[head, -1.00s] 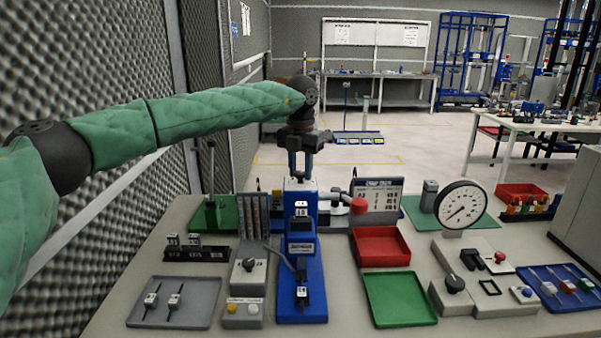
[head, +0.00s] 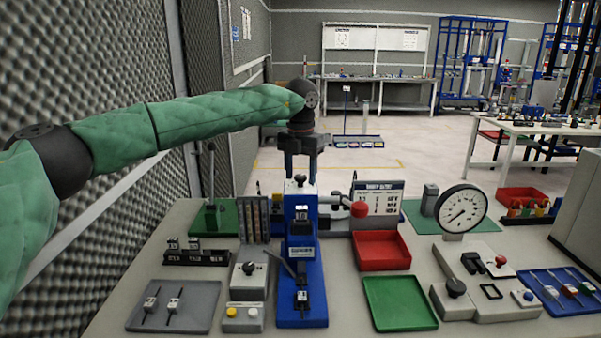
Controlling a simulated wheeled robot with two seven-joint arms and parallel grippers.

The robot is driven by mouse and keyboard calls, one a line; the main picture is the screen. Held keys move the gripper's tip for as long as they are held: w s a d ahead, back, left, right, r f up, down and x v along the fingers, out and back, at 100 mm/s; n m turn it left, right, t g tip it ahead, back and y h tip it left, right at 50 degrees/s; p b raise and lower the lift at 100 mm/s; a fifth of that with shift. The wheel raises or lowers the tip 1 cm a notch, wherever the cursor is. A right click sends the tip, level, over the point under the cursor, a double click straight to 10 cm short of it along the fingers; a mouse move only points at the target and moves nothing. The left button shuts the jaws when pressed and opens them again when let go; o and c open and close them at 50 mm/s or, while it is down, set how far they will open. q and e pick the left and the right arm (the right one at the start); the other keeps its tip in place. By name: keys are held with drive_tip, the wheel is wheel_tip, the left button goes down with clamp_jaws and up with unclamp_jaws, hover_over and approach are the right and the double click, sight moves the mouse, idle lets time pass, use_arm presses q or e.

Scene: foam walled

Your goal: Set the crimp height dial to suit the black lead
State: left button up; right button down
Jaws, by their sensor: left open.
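A blue crimp press (head: 304,262) stands upright in the middle of the bench, with a small black knob (head: 300,181) on its top, which looks like the height dial. A small white readout (head: 301,212) sits below it; its figures are too small to read surely. My left gripper (head: 300,180) points down over the press top, its fingers open and apart on either side above the knob. Two leads with dark wires and white tags, one here (head: 150,303) and one here (head: 174,303), lie in the grey tray (head: 206,318) at left. My right gripper is out of view.
A chart board (head: 377,197) stands behind the red tray (head: 382,250). A green tray (head: 399,302) lies at front right. A grey box with a knob (head: 247,281) is left of the press. A round gauge (head: 461,209) stands at right.

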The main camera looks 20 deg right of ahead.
sight(300, 176)
use_arm(q)
wheel_tip(300, 176, up, 7)
drive_tip(key=shift+b, duration=0.8)
drive_tip(key=shift+r, duration=0.35)
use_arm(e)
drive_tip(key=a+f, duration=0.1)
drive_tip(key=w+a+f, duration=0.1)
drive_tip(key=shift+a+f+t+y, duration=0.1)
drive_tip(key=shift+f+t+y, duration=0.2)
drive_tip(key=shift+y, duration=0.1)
